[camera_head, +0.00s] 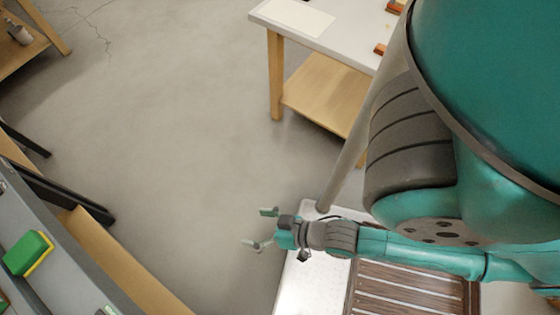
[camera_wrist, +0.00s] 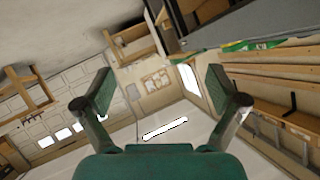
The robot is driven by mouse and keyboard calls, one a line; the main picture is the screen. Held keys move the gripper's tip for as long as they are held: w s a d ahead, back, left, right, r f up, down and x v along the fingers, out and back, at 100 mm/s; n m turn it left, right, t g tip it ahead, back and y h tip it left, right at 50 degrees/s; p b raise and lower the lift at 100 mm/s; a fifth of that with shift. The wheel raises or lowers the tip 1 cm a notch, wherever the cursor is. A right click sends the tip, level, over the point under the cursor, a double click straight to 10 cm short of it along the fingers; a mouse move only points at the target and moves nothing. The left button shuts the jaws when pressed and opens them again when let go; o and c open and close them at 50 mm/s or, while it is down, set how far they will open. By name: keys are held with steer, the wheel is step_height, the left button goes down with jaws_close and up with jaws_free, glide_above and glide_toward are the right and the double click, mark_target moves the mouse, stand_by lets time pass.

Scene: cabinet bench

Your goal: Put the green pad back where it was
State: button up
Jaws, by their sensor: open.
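A green pad (camera_head: 27,253) with a yellow edge lies on the grey bench top (camera_head: 62,268) at the lower left of the head view. My gripper (camera_head: 262,229) is open and empty, held out over the floor well to the right of the pad. In the wrist view my gripper (camera_wrist: 172,95) shows its two fingers spread with nothing between them. A green and yellow strip (camera_wrist: 252,45) shows on a grey edge at the upper right there; I cannot tell whether it is the same pad.
A white-topped table (camera_head: 325,27) with a lower wooden shelf stands at the top. A wooden shelf unit (camera_head: 20,42) is at the upper left. A slatted brown surface (camera_head: 410,291) lies below my arm. The concrete floor (camera_head: 185,120) between is clear.

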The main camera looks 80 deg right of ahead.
steer(key=s+r+n+t, duration=0.1)
steer(key=s+r+n, duration=0.3)
steer(key=s+r, duration=0.3)
step_height(320, 180, up, 4)
steer(key=shift+s+d+t, duration=0.35)
steer(key=shift+d+t, duration=0.05)
stand_by(0.6)
